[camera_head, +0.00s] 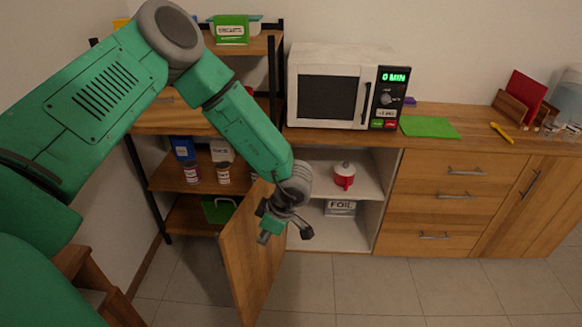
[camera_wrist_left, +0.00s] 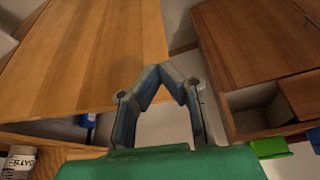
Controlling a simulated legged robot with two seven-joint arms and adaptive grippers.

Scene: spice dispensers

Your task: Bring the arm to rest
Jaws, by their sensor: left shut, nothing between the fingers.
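My left arm reaches in from the left in the head view, large and green, bent at the elbow. My left gripper (camera_head: 286,235) hangs low in front of the open cabinet, over the top edge of its swung-out wooden door (camera_head: 250,262). In the left wrist view the two fingers of the left gripper (camera_wrist_left: 165,72) lean inward and meet at their tips, with nothing between them. Whether the gripper touches the door cannot be told. My right gripper is not in view.
The open cabinet holds a red pot (camera_head: 344,176) and a FOIL box (camera_head: 341,208). A microwave (camera_head: 333,90) stands on the counter, beside a green mat (camera_head: 429,127). A shelf rack with jars (camera_head: 192,174) stands left. The floor (camera_head: 400,285) right of the door is clear.

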